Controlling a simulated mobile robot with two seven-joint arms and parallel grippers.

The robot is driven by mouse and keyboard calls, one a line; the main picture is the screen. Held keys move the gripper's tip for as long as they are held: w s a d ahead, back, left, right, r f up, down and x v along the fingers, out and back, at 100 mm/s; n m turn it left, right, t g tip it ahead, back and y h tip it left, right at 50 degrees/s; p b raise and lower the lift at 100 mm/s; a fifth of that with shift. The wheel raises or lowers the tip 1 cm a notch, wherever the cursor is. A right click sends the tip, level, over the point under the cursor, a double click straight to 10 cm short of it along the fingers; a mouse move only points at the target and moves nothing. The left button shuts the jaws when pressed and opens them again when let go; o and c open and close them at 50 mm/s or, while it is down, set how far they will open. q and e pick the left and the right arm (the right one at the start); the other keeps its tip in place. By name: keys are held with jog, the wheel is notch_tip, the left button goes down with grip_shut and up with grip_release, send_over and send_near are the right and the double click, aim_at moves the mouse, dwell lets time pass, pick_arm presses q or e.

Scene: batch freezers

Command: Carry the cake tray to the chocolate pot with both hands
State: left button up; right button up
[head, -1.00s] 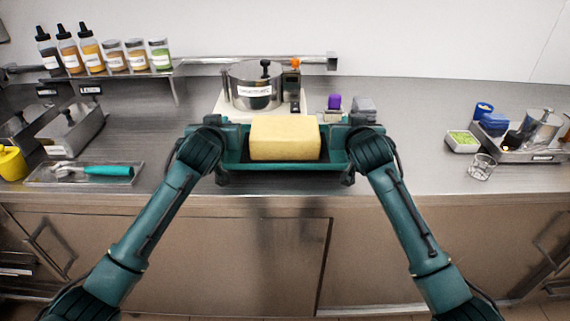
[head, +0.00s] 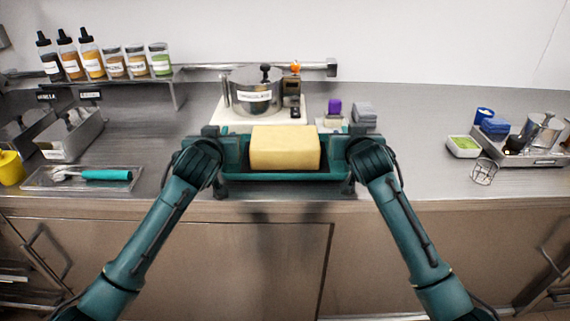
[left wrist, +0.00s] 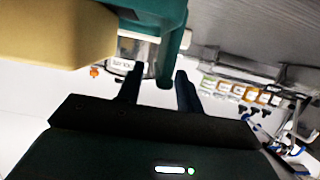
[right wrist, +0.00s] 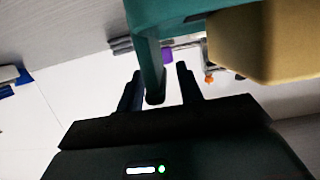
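The teal cake tray (head: 285,176) holds a pale yellow cake block (head: 285,147). It is level, in front of the chocolate pot (head: 245,82), a labelled metal pot on a white base at the back of the counter. My left gripper (head: 212,140) is shut on the tray's left end; its fingers straddle a teal handle in the left wrist view (left wrist: 160,72). My right gripper (head: 355,140) is shut on the right end, its fingers likewise around a handle in the right wrist view (right wrist: 158,72). I cannot tell whether the tray touches the counter.
A purple-topped item (head: 334,107) and grey blocks (head: 364,114) stand behind the tray's right end. A clear tray with a teal-handled scoop (head: 105,175) lies left. A green-filled dish (head: 463,147) and a wire basket (head: 484,172) are right. Counter on both sides of the tray is partly clear.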

pick_arm(q)
jog(key=v, duration=1)
pick_arm(e)
jog(key=v, duration=1.2)
